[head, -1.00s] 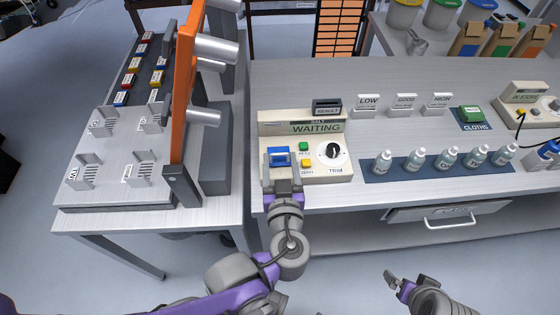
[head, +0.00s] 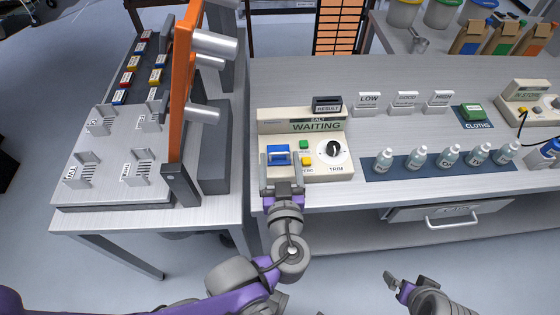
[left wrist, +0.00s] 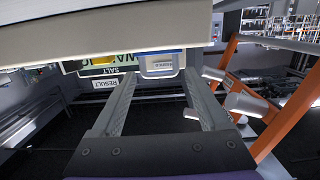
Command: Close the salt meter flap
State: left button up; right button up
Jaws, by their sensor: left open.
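The salt meter (head: 270,128) is a cream box on the bench with a "WAITING" display, green and yellow buttons and a black trim knob. Its blue flap (head: 278,151) with a pale label is on the left of the front panel; whether it is fully shut is unclear. It also shows in the left wrist view (left wrist: 160,64). My left gripper (head: 281,166) is open and empty, with its fingers at either side of the flap's near side. In the left wrist view, the flap sits beyond and between the fingertips (left wrist: 163,80). My right gripper (head: 393,279) is low, off the bench front.
Several bottles stand on a blue mat (head: 376,173) to the right. LOW, GOOD and HIGH signs (head: 405,102) stand behind. A side table (head: 75,215) on the left holds an orange frame (head: 184,90). A drawer handle (head: 452,222) juts from the bench front.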

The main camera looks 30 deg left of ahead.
pick_arm(q)
jog(key=v, duration=1)
jog(key=shift+s+d+p, duration=0.25)
jog(key=shift+s+p, duration=0.1)
jog(key=shift+p, duration=0.1)
dwell(0.4)
